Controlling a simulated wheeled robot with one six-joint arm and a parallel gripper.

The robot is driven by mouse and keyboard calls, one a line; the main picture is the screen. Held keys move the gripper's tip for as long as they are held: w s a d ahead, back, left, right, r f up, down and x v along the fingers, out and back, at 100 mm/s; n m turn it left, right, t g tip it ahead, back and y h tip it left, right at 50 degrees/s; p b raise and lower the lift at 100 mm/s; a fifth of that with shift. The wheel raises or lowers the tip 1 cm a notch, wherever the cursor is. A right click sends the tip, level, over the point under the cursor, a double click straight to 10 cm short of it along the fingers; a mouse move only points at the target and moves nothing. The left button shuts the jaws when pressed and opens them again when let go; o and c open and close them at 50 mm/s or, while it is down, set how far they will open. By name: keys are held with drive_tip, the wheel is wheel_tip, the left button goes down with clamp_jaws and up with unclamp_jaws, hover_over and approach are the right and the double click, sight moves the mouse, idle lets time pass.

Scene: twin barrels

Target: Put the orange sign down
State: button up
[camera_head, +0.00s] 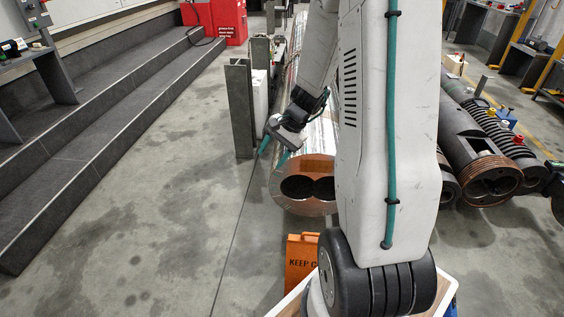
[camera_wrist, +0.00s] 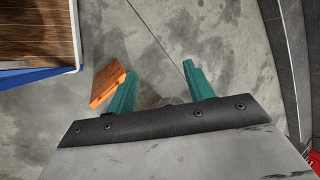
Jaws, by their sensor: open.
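The orange sign (camera_head: 301,258) shows in the head view at the bottom middle, with the letters "KEEP C" readable. It looks upright at floor level, and my arm hides its right part. In the wrist view the sign (camera_wrist: 106,85) appears just left of the left finger, outside the jaws. My gripper (camera_head: 273,151) has teal fingers pointing down, above and left of the sign in the head view. In the wrist view my gripper (camera_wrist: 158,71) is open, with only bare floor between its fingertips.
A long cylinder with a copper-coloured twin-bore end (camera_head: 306,186) lies behind the sign. A grey steel post (camera_head: 239,108) stands left of it. Dark steps (camera_head: 95,130) run along the left, and dark barrels (camera_head: 480,160) lie right. Concrete floor (camera_head: 160,220) is clear at left.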

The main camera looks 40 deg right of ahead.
drive_tip(key=s+a+r+n+g, duration=0.1)
drive_tip(key=s+a+r+n, duration=0.25)
drive_tip(key=a+r, duration=0.3)
drive_tip(key=s+a+r+n+g, duration=0.1)
drive_tip(key=s+a+r+n, duration=0.25)
drive_tip(key=a+r, duration=0.3)
drive_tip(key=s+a+r+n+h, duration=0.2)
drive_tip(key=s+r+n, duration=0.1)
drive_tip(key=s, duration=0.5)
drive_tip(key=s+a+r+n+h, duration=0.2)
drive_tip(key=s+r+n, duration=0.2)
drive_tip(key=s, duration=0.4)
drive_tip(key=shift+a+r+h, duration=0.35)
drive_tip(key=shift+a+h, duration=0.05)
